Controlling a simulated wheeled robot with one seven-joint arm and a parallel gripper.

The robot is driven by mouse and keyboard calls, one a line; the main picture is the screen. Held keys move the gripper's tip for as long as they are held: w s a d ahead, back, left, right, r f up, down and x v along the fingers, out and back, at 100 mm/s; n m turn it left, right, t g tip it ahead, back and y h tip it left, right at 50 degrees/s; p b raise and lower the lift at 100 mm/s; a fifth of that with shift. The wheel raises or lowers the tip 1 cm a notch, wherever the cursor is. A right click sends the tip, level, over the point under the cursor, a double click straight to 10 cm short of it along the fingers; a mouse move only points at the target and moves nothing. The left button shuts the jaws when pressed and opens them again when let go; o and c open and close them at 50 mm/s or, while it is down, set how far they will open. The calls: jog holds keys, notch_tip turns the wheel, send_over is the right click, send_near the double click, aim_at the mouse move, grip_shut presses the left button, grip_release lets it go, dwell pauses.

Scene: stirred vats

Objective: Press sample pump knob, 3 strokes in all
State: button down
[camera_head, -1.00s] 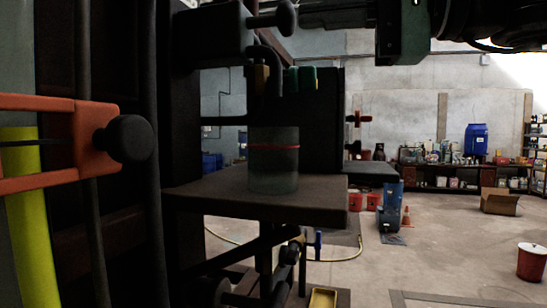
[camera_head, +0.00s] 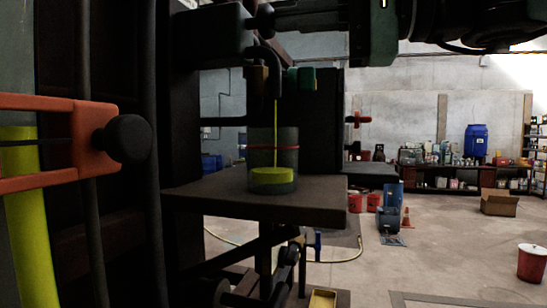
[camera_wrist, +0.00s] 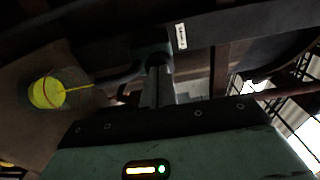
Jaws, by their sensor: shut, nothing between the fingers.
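The sample pump knob (camera_head: 264,17) is dark and round. It sits close against the dark pump body (camera_head: 222,30) at the top of the head view. My gripper (camera_head: 279,14) reaches in from the right, shut and empty, with its tips against or very near the knob. In the wrist view my gripper (camera_wrist: 159,68) points at the pump and hides most of the knob. A thin yellow stream falls from the bent spout (camera_head: 268,58) into the clear sample jar (camera_head: 286,135). Yellow liquid (camera_head: 272,174) covers the jar's bottom.
The jar stands on a dark shelf (camera_head: 320,206). An orange bracket with a black knob (camera_head: 128,138) and a yellow sight tube (camera_head: 22,220) stand at the left. The floor to the right is mostly open, with a red bucket (camera_head: 532,262) and a cardboard box (camera_head: 499,202).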

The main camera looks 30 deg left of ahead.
jog(key=b+v, duration=0.2)
jog(key=v, duration=0.1)
jog(key=shift+d, duration=0.25)
dwell(0.4)
jog(key=shift+a, duration=0.1)
dwell(0.4)
jog(key=x, duration=0.3)
jog(key=shift+a, duration=0.2)
dwell(0.5)
jog(key=b+v, duration=0.1)
jog(key=v, duration=0.2)
jog(key=shift+d+b, duration=0.25)
jog(key=shift+b, duration=0.15)
dwell(0.3)
